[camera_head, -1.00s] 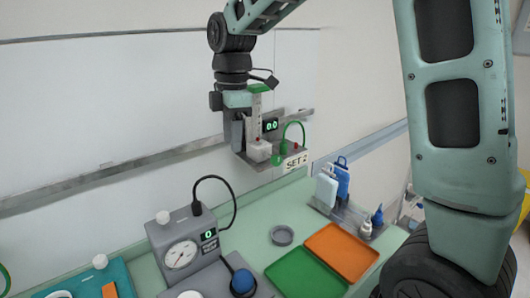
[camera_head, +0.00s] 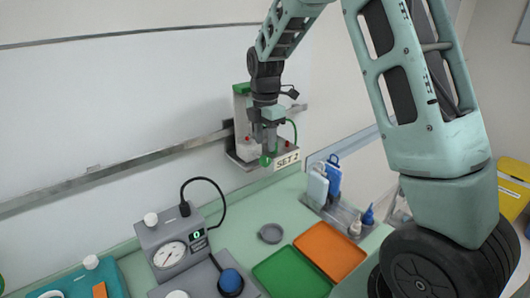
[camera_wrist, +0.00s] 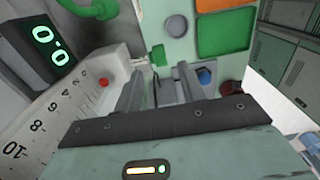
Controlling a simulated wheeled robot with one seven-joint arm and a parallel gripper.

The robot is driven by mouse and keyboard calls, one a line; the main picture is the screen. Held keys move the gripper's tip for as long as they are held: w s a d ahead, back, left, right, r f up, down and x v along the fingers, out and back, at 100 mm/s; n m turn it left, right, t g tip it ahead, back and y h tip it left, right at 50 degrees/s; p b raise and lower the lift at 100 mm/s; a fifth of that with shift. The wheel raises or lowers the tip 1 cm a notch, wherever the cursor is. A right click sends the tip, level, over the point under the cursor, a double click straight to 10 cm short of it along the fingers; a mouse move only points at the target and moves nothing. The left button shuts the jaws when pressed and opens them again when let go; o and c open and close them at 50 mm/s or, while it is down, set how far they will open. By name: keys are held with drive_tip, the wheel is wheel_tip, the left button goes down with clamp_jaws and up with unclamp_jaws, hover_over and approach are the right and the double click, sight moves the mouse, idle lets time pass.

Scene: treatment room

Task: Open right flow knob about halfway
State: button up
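The flow unit on the wall rail shows in the head view as a grey bracket (camera_head: 236,158) with a "SET 2" label (camera_head: 288,159). A green flow knob (camera_head: 265,160) is at its front. My gripper (camera_head: 267,148) points down just above this knob and hides part of the unit. In the wrist view my gripper (camera_wrist: 157,76) has its two fingers apart, with the green knob (camera_wrist: 158,55) between and beyond their tips. I cannot tell whether they touch it.
Below are a gauge box (camera_head: 166,236), a blue knob (camera_head: 231,281), a grey dish (camera_head: 271,233), a green tray (camera_head: 290,274) and an orange tray (camera_head: 329,250). Bottles (camera_head: 333,176) stand at the right. A green hose (camera_wrist: 100,10) curves near the display.

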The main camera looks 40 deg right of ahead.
sight(265, 157)
drive_tip(key=shift+f+p, duration=0.7)
drive_tip(key=shift+f, duration=2.35)
drive_tip(key=c, duration=0.9)
